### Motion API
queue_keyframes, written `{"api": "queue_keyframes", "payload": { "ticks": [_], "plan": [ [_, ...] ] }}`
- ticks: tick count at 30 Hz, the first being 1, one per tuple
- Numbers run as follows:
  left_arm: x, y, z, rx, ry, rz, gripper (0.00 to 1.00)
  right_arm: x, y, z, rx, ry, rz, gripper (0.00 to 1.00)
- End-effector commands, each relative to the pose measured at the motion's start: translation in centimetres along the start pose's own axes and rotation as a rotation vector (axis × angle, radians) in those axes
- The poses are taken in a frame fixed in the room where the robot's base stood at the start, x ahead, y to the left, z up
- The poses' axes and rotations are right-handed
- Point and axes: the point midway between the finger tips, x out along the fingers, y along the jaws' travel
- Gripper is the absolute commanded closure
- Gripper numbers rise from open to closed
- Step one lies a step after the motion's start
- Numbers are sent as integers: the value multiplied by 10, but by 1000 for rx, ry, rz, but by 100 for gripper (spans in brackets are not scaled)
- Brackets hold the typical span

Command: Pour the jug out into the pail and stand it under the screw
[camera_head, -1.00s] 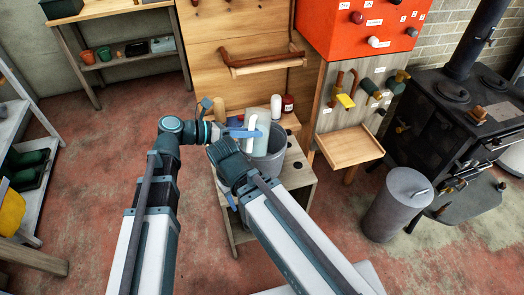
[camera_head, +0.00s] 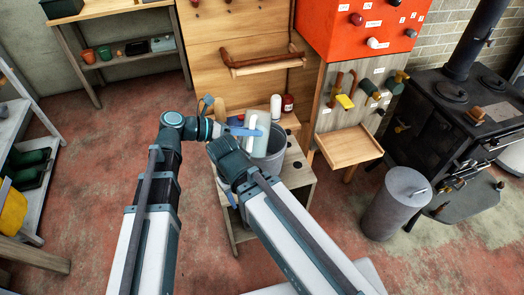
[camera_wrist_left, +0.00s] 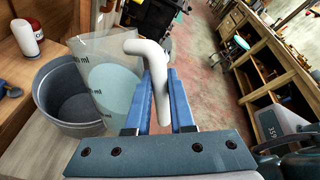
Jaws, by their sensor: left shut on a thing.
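The clear jug (camera_head: 262,136) has measuring marks and a white handle (camera_wrist_left: 151,62). My left gripper (camera_head: 241,132) is shut on that handle; its blue fingers lie either side of it in the left wrist view (camera_wrist_left: 160,95). A pale blue-green patch shows through the jug's wall (camera_wrist_left: 100,52); I cannot tell how much is inside. The grey pail (camera_head: 276,160) stands behind the jug on a small wooden stand, and its dark inside shows in the left wrist view (camera_wrist_left: 68,92). My right gripper (camera_head: 229,194) is low beside the stand, mostly hidden by its arm. I cannot make out the screw.
A white bottle (camera_head: 276,107) and a red jar (camera_head: 288,103) stand behind the pail. A wooden shelf (camera_head: 349,147) juts out to the right under an orange panel (camera_head: 345,30). A grey drum (camera_head: 397,204) and a black stove (camera_head: 455,125) stand further right.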

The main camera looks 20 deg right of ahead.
Motion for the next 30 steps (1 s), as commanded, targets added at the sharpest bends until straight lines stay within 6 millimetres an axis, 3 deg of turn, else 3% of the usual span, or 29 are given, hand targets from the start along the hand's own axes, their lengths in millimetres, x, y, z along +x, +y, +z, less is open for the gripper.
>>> {"api": "queue_keyframes", "payload": {
  "ticks": [30],
  "plan": [
    [0, 0, 6, -83, 55, 0, 100, -14, 1, 1, 0, 0, 0, 50]
  ]
}}
